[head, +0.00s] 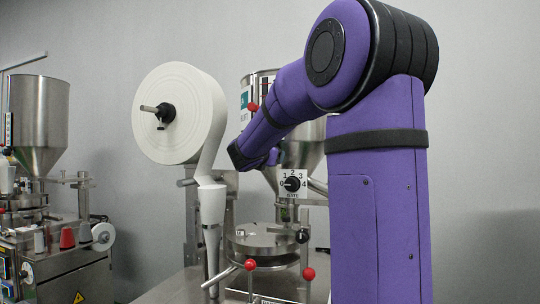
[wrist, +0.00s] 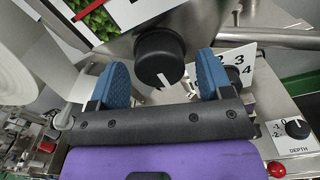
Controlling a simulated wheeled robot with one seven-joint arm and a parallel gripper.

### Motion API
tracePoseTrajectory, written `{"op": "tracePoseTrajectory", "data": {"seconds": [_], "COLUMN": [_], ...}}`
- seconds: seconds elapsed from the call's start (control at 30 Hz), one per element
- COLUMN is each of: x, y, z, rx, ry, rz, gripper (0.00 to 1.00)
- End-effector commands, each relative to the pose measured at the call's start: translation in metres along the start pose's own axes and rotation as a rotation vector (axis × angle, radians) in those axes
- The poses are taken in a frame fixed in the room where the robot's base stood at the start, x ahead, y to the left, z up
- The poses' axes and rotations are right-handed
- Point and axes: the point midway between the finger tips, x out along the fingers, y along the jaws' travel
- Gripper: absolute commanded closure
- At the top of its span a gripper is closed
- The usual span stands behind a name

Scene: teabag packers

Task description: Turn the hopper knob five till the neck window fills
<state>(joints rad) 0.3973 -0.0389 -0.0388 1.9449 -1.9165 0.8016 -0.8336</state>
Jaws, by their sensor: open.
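A steel hopper (head: 312,140) stands behind my arm in the head view. In the wrist view, a round black knob (wrist: 158,52) with a white mark sits below a leafy sign. My gripper (wrist: 161,68) is open, with one blue finger on each side of this knob and gaps showing between. A second black knob (wrist: 232,75) on a numbered white plate is partly behind the right finger. The head view shows this plate's knob (head: 292,184), its mark pointing left near 0. No five shows on the plate. I cannot make out the neck window or my fingertips in the head view.
A large white paper roll (head: 178,112) stands left of my arm. Red-balled levers (head: 308,274) rise near the round steel drum (head: 262,240). A DEPTH dial (wrist: 296,130) is at the right in the wrist view. Another machine (head: 38,125) stands at far left.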

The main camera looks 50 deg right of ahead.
Motion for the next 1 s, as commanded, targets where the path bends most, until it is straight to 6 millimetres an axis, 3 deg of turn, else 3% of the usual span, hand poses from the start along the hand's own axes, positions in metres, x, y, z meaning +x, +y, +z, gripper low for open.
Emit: {"op": "tracePoseTrajectory", "data": {"seconds": [0.5,0.7,1.0], "x": [-0.086,-0.098,-0.099], "y": [0.000,0.000,0.000], "z": [0.000,0.000,0.000], "rx": [0.000,0.001,0.000], "ry": [0.000,0.000,0.000], "rz": [0.002,0.000,0.000], "gripper": [0.27,0.27,0.27]}}
